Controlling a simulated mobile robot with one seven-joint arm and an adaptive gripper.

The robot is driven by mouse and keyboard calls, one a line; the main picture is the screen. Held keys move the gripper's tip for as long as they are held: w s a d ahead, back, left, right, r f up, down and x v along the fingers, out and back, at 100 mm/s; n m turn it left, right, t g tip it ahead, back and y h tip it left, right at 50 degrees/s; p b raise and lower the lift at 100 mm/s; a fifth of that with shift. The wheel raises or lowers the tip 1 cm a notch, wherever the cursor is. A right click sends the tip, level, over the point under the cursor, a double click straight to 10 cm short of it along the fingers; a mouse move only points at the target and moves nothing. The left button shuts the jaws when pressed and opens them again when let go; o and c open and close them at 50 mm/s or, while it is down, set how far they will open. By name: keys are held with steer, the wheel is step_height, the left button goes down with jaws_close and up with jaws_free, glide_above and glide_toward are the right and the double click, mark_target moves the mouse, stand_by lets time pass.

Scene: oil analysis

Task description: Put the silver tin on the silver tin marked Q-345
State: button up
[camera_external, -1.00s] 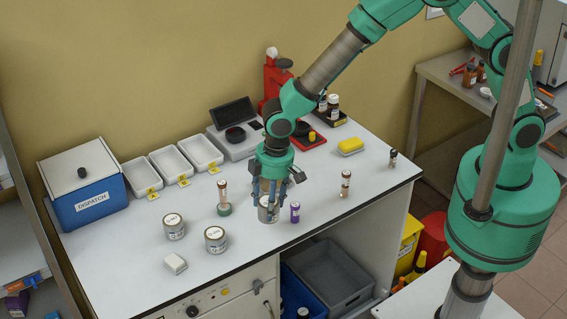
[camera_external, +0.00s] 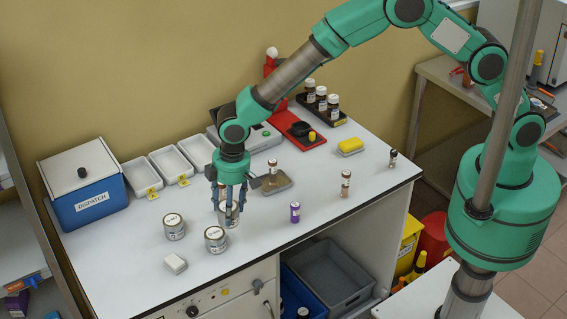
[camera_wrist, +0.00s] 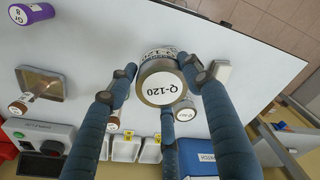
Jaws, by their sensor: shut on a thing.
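My gripper (camera_external: 229,205) is shut on a silver tin (camera_external: 229,216), fingers pointing down over the bench. One is nearer the front edge (camera_external: 215,240); the other is farther left (camera_external: 174,227). Their lid markings are too small to read in the external view, so I cannot tell which is Q-345.
A shallow dish (camera_external: 276,185) lies behind my gripper. A white block (camera_external: 175,264) is near the front edge. White trays and the blue dispatch box (camera_external: 85,190) stand back left.

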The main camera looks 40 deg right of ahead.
steer(key=shift+w+a+f, duration=0.1)
steer(key=shift+w+a, duration=0.3)
steer(key=shift+a, duration=0.3)
steer(key=shift+w+a+f, duration=0.1)
steer(key=shift+w+a, duration=0.3)
steer(key=shift+a, duration=0.25)
steer(key=shift+w+a, duration=0.4)
steer(key=shift+a, duration=0.3)
steer(key=shift+f, duration=1.75)
steer(key=shift+f, duration=0.15)
steer(key=o, duration=1.2)
steer(key=shift+o, duration=0.2)
step_height(320, 180, up, 12)
steer(key=d, duration=0.1)
steer(key=shift+s, duration=0.3)
steer(key=shift+d, duration=0.1)
